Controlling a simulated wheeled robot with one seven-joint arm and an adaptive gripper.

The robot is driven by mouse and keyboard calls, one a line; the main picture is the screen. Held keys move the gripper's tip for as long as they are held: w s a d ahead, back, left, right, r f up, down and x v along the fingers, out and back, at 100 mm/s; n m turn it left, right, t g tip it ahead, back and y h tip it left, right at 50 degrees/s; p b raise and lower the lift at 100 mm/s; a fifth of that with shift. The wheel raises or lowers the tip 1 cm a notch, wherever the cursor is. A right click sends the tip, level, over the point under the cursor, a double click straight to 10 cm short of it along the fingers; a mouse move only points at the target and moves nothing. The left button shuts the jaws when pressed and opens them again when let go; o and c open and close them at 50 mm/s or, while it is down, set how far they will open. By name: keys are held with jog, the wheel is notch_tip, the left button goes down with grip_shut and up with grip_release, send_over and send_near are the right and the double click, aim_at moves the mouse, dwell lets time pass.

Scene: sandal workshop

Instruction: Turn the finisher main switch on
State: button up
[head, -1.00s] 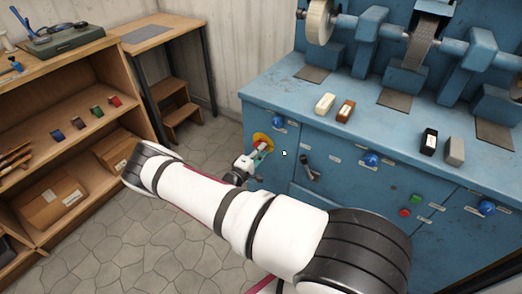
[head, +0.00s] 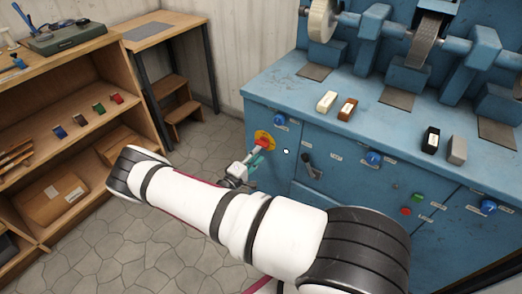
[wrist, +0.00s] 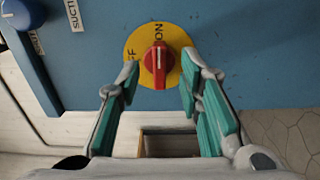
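The finisher main switch is a red rotary knob (wrist: 158,62) on a round yellow plate (wrist: 140,42), on the blue cabinet front. In the wrist view its white line points up, toward the printed ON; a partly covered OFF label is at the left. In the head view the yellow plate (head: 262,136) shows at the cabinet's left end, partly covered by my gripper.
The blue finisher cabinet (head: 330,135) carries blue knobs, a dark lever (head: 310,167) and green and red buttons nearby. Small blocks lie on its top. A wooden shelf (head: 70,150) and a stool (head: 182,115) stand at the left. The stone floor between them is clear.

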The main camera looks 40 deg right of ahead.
jog(key=v, duration=0.7)
jog(key=shift+s, duration=0.1)
jog(key=s+a+r+m+g+y+p, duration=0.1)
jog(key=s+r+m+g+y+p, duration=0.2)
jog(key=r, duration=0.8)
jog(key=s+a+r+m+g+y, duration=0.1)
jog(key=s+a+r+g+y, duration=0.3)
jog(key=r, duration=0.6)
jog(key=s+d+r+m+g+y+p, duration=0.1)
jog(key=s+r+m+g+y+p, duration=0.3)
jog(key=r, duration=0.7)
jog(key=s+a+r+n+t+y+p, duration=0.1)
jog(key=s+a+r+n+t+y, duration=0.1)
jog(key=s+r, duration=0.8)
jog(key=s+a+r+n+t+y+p, duration=0.1)
jog(key=s+a+r+n+t+y, duration=0.1)
jog(key=s+a+r+t+y, duration=0.2)
jog(key=s+a+r+t, duration=0.3)
jog(key=s+r, duration=0.3)
jog(key=s, duration=0.1)
jog(key=shift+s+a, duration=0.15)
jog(key=shift+a, duration=0.15)
jog(key=shift+d+r, duration=0.1)
jog(key=shift+r, duration=0.05)
